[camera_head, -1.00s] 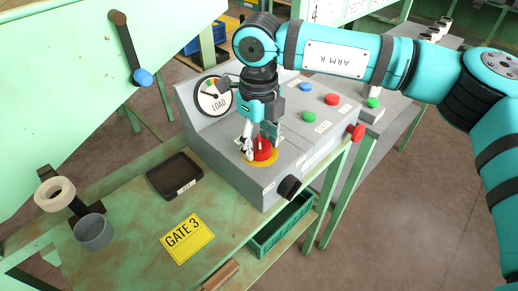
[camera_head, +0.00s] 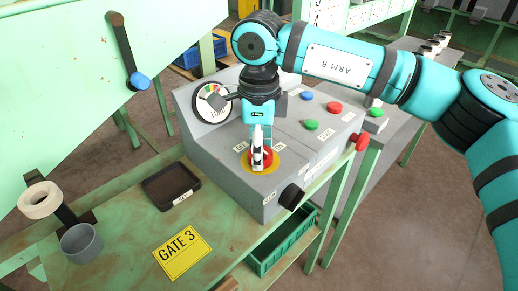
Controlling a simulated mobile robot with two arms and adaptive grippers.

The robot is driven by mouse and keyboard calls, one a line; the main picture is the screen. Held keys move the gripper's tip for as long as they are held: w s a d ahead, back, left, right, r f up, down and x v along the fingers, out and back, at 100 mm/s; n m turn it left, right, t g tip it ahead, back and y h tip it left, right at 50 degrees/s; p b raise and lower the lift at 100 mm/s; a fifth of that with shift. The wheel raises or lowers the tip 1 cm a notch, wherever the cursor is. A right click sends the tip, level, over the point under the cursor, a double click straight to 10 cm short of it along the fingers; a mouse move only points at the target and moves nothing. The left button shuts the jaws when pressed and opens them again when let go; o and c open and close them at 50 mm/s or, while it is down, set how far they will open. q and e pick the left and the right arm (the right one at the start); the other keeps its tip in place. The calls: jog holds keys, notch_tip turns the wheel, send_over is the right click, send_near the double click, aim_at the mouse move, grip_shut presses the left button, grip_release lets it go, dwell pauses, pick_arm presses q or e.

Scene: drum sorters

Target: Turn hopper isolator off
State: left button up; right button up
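The likely hopper isolator is a red rotary knob (camera_head: 268,154) on a round yellow plate, on the sloped top of a grey control console (camera_head: 235,150). The small labels beside it are too small to read. My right gripper (camera_head: 258,150) points down onto the knob. Its near finger stands in front of the red knob and the far finger is hidden behind it. It appears shut on the knob's handle. The handle's exact angle is hidden by the finger. My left gripper is not in view.
The console also carries a LOAD gauge (camera_head: 212,103), blue (camera_head: 307,96), red (camera_head: 334,107) and green (camera_head: 311,125) buttons, a black knob (camera_head: 291,195) and a red side button (camera_head: 361,143). A black tray (camera_head: 171,187), grey cup (camera_head: 82,243) and GATE 3 plate (camera_head: 182,253) lie left.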

dwell(0.4)
jog(key=o, duration=1.2)
jog(key=shift+c, duration=0.2)
notch_tip(320, 180, up, 12)
